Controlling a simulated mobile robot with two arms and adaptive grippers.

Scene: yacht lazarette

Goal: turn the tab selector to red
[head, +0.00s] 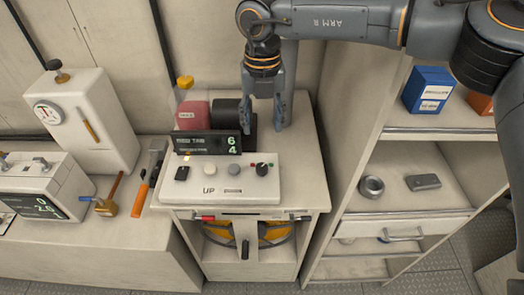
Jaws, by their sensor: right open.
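The tab selector looks to be the black round knob (262,169) at the right end of the white control box (225,187). Small red and green marks sit beside the knob; its pointer is too small to read. A dark display (207,143) behind the box shows green text, seemingly "RED TAB", with the digits 6 and 4. My right gripper (267,124) hangs with its fingers down, behind and above the knob. It is open, with nothing held, and apart from the knob. My left gripper is not in view.
A grey knob (233,170), a white knob (208,166) and a black switch (182,173) share the box. A red container (192,115) stands behind the display. An orange-handled tool (141,196) lies left. A shelf unit (430,133) with a blue box (428,89) stands right.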

